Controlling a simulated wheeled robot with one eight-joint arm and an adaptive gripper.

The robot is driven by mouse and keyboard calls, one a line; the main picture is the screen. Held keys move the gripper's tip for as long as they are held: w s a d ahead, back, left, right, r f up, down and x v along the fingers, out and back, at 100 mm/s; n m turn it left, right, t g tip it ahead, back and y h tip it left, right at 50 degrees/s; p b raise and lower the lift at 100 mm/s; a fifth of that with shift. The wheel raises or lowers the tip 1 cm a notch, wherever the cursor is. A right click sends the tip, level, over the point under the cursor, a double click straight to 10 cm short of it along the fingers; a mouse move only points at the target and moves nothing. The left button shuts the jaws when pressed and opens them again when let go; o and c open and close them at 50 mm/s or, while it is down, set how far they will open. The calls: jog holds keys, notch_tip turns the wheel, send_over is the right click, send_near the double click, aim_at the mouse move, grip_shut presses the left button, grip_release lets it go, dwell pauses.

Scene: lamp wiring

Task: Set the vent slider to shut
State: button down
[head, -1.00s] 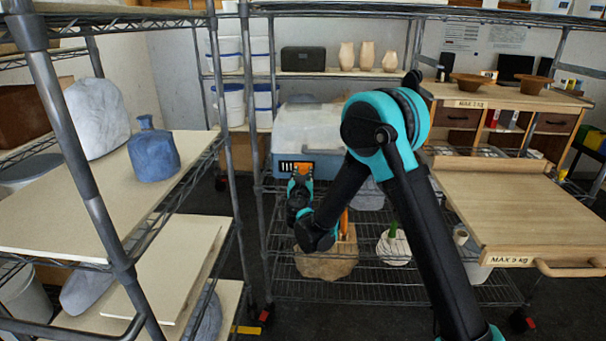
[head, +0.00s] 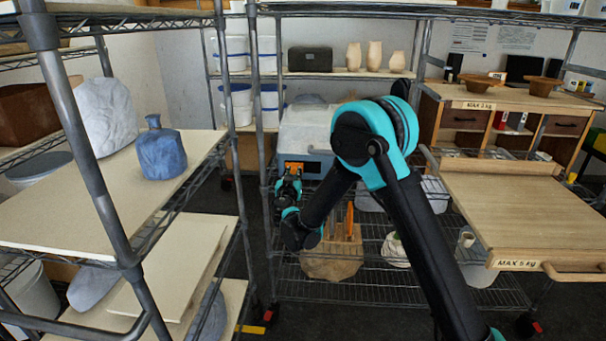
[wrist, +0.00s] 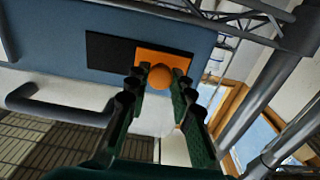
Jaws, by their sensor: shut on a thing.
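The vent slider is an orange plate (wrist: 168,58) with a round orange knob (wrist: 160,77), set on the blue front of a white-lidded box. In the wrist view a plain black panel (wrist: 108,52) lies to the left of the plate, and no white slots show. My gripper (wrist: 158,80) is shut on the knob, one finger on each side. In the head view the orange plate (head: 293,165) shows at the box (head: 305,130) front, just above my gripper (head: 289,180). My gripper hides part of the plate there.
The box stands on a wire rack (head: 345,285). A paper-like bag (head: 330,262) is on the lower shelf beneath my arm. A rack post (head: 262,160) rises close to the left of my gripper. A wooden table (head: 515,205) is at the right.

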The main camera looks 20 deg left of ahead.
jog(key=c, duration=1.3)
grip_release()
jog(key=shift+s+a, duration=0.1)
jog(key=shift+a, duration=0.2)
jog(key=shift+s+d, duration=0.1)
jog(key=v, duration=1.1)
jog(key=shift+s+d, duration=0.2)
jog(key=shift+s, duration=0.2)
